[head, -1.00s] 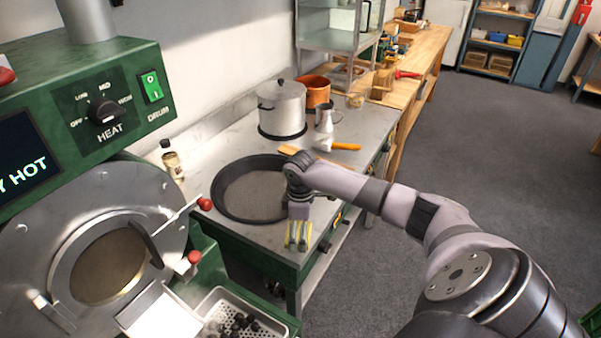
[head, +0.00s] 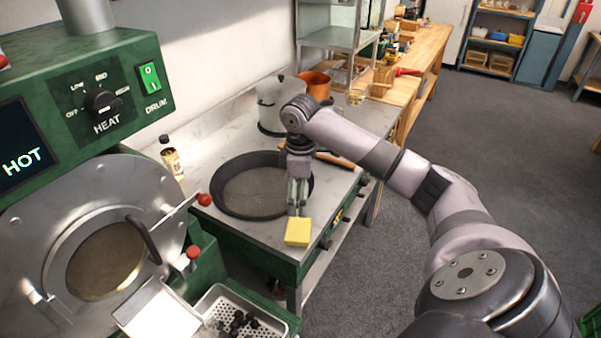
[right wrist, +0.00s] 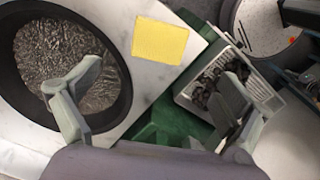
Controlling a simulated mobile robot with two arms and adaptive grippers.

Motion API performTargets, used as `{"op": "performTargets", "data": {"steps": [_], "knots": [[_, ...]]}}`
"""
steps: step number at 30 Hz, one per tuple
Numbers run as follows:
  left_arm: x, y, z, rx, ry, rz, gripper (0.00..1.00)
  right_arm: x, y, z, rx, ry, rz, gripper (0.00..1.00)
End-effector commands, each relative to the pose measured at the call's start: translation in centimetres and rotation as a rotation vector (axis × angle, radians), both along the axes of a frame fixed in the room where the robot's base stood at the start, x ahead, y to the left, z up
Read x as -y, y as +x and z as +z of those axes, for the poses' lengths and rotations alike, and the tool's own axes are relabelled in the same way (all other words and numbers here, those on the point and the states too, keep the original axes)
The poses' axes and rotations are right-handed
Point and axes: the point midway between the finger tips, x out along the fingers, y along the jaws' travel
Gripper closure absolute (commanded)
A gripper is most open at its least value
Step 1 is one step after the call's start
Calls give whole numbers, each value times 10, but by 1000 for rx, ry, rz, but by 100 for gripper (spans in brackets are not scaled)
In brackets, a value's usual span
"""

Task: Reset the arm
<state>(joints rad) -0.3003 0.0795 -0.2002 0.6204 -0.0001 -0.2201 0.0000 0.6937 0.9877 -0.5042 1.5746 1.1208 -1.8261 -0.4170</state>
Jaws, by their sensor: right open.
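My right gripper (head: 298,208) hangs over the counter's front edge area, right of the dark round pan (head: 232,215). In the right wrist view its fingers are spread wide with nothing between them (right wrist: 155,85). A yellow sponge-like block (head: 297,232) lies flat on the pale counter (head: 228,140), just below the fingertips. The block also shows in the right wrist view (right wrist: 160,41), beyond the fingers and apart from them. My left gripper is not in view.
The green roaster (head: 110,110) with its round door stands at left. A perforated tray (head: 262,328) with dark pieces sits below it. A steel pot (head: 278,102), a copper pot (head: 314,86) and a small bottle (head: 172,160) stand on the counter. Open floor lies at right.

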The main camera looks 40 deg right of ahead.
Motion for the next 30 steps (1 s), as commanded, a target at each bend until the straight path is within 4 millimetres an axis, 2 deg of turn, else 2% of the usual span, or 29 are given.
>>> {"op": "performTargets", "data": {"steps": [13,17,20,23,27,30], "knots": [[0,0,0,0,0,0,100,0,0,-1,0,0,1,3],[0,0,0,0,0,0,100,-15,-3,-17,-3,-5,19,3],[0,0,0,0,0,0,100,-45,-12,-47,2,-8,50,3],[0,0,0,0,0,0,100,-86,-29,-84,20,-2,76,3],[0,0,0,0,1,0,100,-143,-61,-123,71,27,74,3],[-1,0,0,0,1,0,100,-178,-88,-141,111,61,42,3]]}}
